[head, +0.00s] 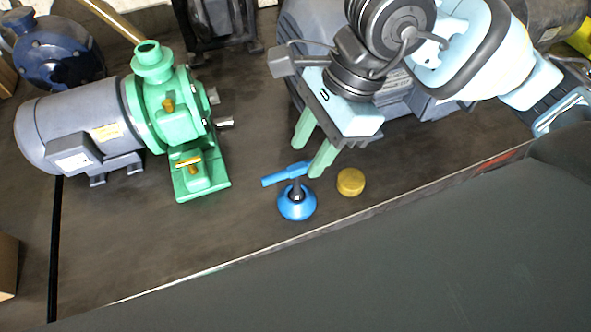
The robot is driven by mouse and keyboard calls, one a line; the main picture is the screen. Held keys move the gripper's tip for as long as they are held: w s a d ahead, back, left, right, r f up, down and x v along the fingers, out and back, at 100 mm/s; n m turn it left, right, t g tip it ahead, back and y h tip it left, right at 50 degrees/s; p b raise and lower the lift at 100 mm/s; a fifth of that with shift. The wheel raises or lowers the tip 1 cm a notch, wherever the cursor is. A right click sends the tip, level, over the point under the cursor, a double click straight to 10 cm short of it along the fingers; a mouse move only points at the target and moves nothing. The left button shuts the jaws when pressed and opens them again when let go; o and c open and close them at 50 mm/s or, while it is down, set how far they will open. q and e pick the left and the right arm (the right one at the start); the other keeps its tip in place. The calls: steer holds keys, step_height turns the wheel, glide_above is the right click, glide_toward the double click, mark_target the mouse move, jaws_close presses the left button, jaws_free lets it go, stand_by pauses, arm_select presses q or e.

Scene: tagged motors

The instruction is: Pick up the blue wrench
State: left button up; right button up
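The blue wrench (285,175) lies on the dark tabletop near the middle of the head view, pointing left and slightly toward the front edge. My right gripper (307,162) reaches down from the upper right with its two green fingers apart. The fingertips are close to the wrench's right end, and one finger overlaps that end in the picture. I cannot tell whether they touch it. Nothing is visibly held. My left gripper is not in view.
A blue round container with a dark spout (296,206) stands just in front of the wrench. A brass-coloured round cap (351,182) is to its right. A green and grey motor pump (110,125) stands left. The tabletop's front edge (235,262) runs diagonally nearby.

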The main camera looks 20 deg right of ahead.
mark_target(298, 166)
steer(key=shift+x, duration=0.85)
steer(key=shift+a+f, duration=0.35)
steer(key=shift+f, duration=0.15)
steer(key=x, duration=0.4)
steer(key=shift+w+p, duration=0.1)
steer(key=shift+p, duration=0.2)
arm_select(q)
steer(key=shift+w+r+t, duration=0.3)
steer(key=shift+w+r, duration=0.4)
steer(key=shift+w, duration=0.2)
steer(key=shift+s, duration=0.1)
arm_select(e)
jaws_close()
